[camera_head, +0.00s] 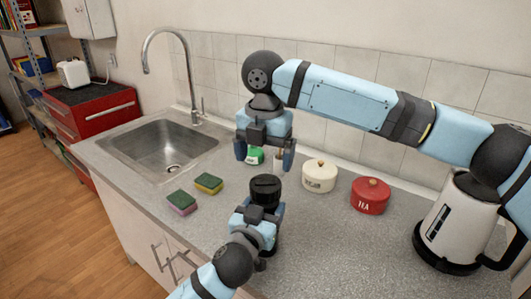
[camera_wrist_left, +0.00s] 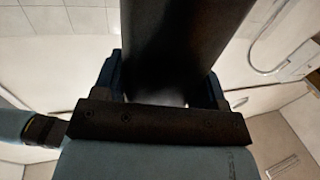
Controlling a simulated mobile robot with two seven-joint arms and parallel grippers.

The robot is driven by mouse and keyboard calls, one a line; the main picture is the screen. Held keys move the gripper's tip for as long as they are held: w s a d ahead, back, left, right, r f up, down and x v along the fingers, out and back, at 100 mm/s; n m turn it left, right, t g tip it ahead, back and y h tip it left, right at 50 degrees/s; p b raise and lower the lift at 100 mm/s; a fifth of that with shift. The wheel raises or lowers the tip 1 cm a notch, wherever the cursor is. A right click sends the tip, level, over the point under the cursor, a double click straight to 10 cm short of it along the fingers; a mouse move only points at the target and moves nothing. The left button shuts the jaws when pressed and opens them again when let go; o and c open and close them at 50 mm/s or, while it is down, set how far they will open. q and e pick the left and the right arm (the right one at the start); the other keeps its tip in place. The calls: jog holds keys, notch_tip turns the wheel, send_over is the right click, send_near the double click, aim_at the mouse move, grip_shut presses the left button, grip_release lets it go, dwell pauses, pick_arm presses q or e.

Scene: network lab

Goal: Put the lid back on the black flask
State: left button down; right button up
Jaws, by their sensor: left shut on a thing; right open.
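The black flask (camera_head: 265,185) stands upright above the counter in the middle of the head view. My left gripper (camera_head: 259,212) is shut around its body. In the left wrist view the dark flask body (camera_wrist_left: 180,40) fills the space between the fingers. The flask's top looks dark and round with a ridge; I cannot tell whether this is the lid or the bare mouth. No separate lid is clearly visible. My right gripper (camera_head: 264,154) is open, pointing down above and behind the flask. A green and white item (camera_head: 255,156) shows between its fingers, apparently behind them.
A cream canister (camera_head: 319,177), a red tea canister (camera_head: 370,195) and a kettle (camera_head: 455,225) stand to the right. Two sponges (camera_head: 181,202) (camera_head: 209,183) lie left of the flask, near the sink (camera_head: 165,146). The front counter right of the flask is clear.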

aim_at(266, 183)
jog(key=n, duration=0.6)
jog(key=shift+d+r, duration=0.1)
jog(key=shift+r, duration=0.05)
jog(key=shift+f, duration=4.05)
jog(key=c, duration=0.9)
jog(key=m, duration=1.6)
jog(key=shift+w, duration=0.1)
